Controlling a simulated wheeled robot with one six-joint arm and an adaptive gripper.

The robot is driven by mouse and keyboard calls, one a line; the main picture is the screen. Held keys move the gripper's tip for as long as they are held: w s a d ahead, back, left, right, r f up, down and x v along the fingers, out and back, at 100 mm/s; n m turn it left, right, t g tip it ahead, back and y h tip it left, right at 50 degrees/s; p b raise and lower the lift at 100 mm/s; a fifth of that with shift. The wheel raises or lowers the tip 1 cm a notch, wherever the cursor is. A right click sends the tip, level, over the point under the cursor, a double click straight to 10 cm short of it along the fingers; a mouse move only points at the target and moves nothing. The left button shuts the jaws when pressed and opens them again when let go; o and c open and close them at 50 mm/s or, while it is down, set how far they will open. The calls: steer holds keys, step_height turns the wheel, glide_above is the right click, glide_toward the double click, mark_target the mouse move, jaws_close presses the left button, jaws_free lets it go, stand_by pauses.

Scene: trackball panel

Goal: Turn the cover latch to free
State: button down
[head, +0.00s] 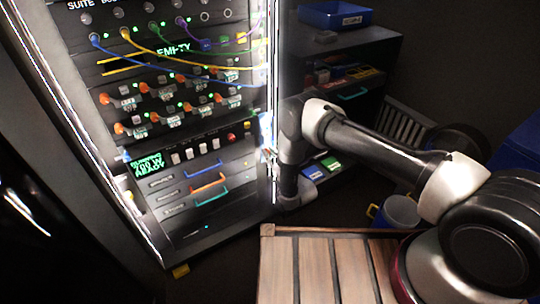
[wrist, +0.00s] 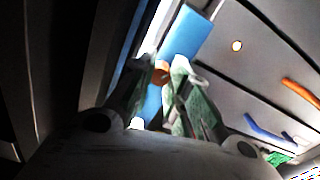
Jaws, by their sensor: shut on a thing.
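My gripper (wrist: 163,72) is shut on a small orange piece (wrist: 160,75), which appears to be the cover latch. Its green-padded fingers hide most of that piece, so its turned position cannot be told. A blue strip (wrist: 190,35) runs behind the fingertips along the panel edge. In the head view my gripper (head: 269,152) is at the right edge of the rack (head: 215,140), partly hidden by my own wrist. The latch cannot be made out there.
The rack front carries colored cables, orange knobs and drawers with colored handles (head: 207,180). A dark shelf (head: 350,55) with a blue tray (head: 335,15) stands to the right. A slatted wooden surface (head: 310,265) lies in front; a blue bucket (head: 400,210) is beside it.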

steer(key=m, duration=1)
steer(key=shift+m, duration=0.4)
stand_by(0.4)
steer(key=c, duration=1.3)
jaws_free()
steer(key=v, duration=1.2)
